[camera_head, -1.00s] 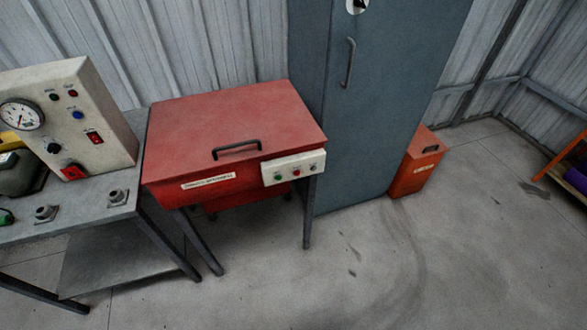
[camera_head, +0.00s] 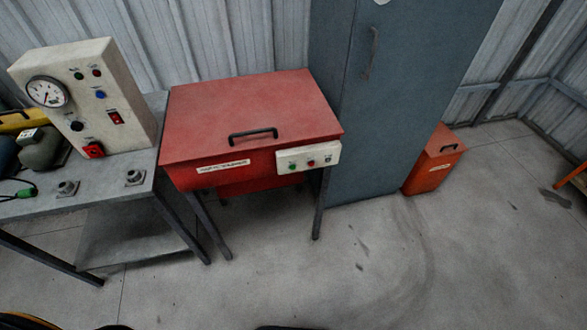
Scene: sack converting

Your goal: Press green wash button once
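The red washer cabinet (camera_head: 250,113) stands on dark legs in the middle of the view. Its lid is shut and has a black handle (camera_head: 253,135). A small white control panel (camera_head: 300,158) sits at the front right below the lid. A green button (camera_head: 292,168) is at the left end of this panel, with a red button (camera_head: 311,163) and a dark control (camera_head: 328,159) to its right. The panel is unobstructed. Neither of my grippers shows in the head view, and nothing touches the buttons.
A grey bench (camera_head: 108,187) on the left carries a white gauge box (camera_head: 125,95) with its own coloured buttons. A tall blue-grey cabinet (camera_head: 395,100) stands right of the washer, with an orange bin (camera_head: 433,165) beyond it. The floor (camera_head: 400,265) in front is clear.

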